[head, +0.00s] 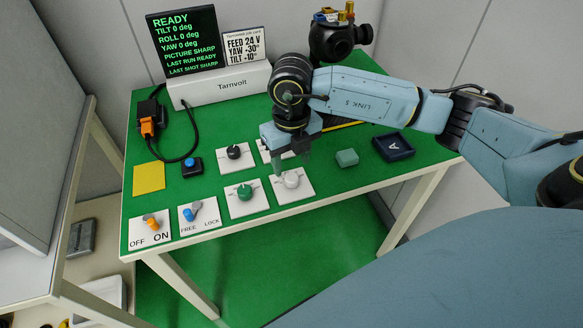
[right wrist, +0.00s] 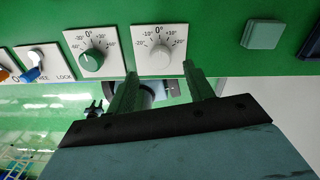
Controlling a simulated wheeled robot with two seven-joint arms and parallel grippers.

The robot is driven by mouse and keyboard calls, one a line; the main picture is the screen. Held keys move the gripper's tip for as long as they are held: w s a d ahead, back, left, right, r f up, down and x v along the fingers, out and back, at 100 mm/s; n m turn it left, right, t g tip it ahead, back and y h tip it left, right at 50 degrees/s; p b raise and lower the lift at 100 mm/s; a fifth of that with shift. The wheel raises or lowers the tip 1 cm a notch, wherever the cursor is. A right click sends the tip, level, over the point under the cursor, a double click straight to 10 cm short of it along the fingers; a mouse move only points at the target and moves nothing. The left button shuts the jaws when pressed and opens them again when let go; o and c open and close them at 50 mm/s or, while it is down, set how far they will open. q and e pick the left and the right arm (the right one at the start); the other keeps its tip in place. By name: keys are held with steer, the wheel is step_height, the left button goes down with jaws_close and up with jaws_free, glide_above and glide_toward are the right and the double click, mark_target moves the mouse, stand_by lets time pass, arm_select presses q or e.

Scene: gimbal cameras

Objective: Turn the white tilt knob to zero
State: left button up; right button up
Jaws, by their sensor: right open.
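The white tilt knob (head: 291,180) sits on a white plate at the front of the green table. In the right wrist view the white knob (right wrist: 160,58) has a scale around it with 0° at the top; its pointer is too faint to read. The black screen (head: 186,42) reads READY, TILT 0 deg, ROLL 0 deg, YAW 0 deg. My right gripper (head: 288,162) is open and empty, just behind and above the white knob in the head view. In the right wrist view its fingers (right wrist: 160,74) are apart, with the knob showing between and beyond their tips. My left gripper is out of view.
A green knob (head: 244,192) is beside the white one, and a black knob (head: 234,152) behind. An orange switch (head: 152,222) and blue switch (head: 188,214) are at front left. A green block (head: 346,158) and dark blue tray (head: 394,148) lie right. A camera (head: 335,40) stands behind.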

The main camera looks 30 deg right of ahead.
mark_target(291, 177)
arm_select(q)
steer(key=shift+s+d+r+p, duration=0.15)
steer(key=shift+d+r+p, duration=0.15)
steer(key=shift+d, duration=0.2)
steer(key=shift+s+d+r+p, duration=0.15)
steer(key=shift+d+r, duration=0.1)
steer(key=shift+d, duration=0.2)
arm_select(e)
step_height(291, 177, up, 8)
steer(key=shift+r, duration=0.2)
steer(key=shift+a, duration=0.1)
